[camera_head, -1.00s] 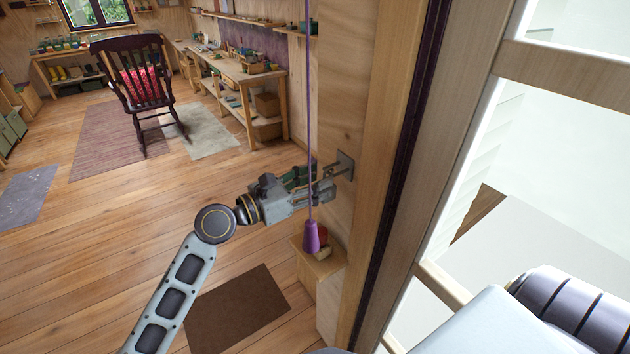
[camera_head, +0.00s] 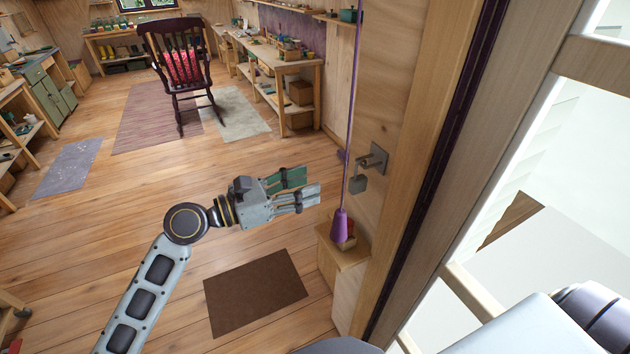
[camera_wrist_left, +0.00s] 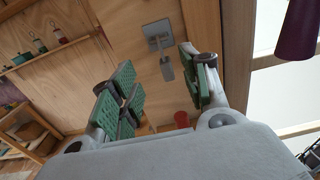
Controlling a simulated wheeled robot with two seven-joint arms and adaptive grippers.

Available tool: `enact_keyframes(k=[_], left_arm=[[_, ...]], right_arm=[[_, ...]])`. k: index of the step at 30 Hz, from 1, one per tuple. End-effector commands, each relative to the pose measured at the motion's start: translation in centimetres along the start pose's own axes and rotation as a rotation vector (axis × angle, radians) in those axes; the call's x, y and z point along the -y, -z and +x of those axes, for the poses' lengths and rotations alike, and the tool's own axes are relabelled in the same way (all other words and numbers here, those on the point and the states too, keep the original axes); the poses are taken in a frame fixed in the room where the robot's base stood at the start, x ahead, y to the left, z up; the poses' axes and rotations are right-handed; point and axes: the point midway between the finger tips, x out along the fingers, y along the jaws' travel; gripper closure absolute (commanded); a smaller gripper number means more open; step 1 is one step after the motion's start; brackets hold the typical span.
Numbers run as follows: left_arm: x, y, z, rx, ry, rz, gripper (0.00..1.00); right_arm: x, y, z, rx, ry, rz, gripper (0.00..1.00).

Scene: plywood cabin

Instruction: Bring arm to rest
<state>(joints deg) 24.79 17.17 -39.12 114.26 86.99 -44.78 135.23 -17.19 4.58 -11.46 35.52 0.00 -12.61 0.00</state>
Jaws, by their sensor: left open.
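My left gripper (camera_head: 306,189) reaches in from the left in the head view, over the wooden floor. It is open and empty, with green pads on its fingers; the left wrist view shows a gap between the fingers (camera_wrist_left: 165,90). A grey metal fixture (camera_head: 372,160) with a plate and lever is on the wooden wall to the right of the fingertips, apart from them. It also shows in the wrist view (camera_wrist_left: 158,35) beyond the fingers. I cannot identify my right gripper in either view.
A purple cord with a purple pull (camera_head: 342,226) hangs right of the gripper. A small wooden box (camera_head: 345,262) stands by the wall below. A brown mat (camera_head: 255,290) lies on the floor. A rocking chair (camera_head: 178,60) and workbench (camera_head: 290,66) stand further back. Open floor lies left.

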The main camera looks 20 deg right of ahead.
Motion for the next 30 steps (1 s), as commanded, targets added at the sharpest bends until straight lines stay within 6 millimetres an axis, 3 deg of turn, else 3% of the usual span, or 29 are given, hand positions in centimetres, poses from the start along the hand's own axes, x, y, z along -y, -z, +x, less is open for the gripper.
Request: enact_keyframes(k=[7, 23, 30], left_arm=[[0.04, -0.04, -1.05, 0.000, 0.001, 0.002, 0.54], [0.05, -0.05, -1.04, 0.000, 0.001, 0.006, 0.54], [0.05, -0.05, -1.03, 0.001, 0.001, 0.097, 0.54]], right_arm=[[0.00, 0.00, 0.00, 0.000, 0.000, 0.000, 0.60], [0.00, 0.00, 0.00, 0.000, 0.000, 0.000, 0.60], [0.01, 0.01, 0.00, 0.000, 0.000, 0.000, 0.60]])
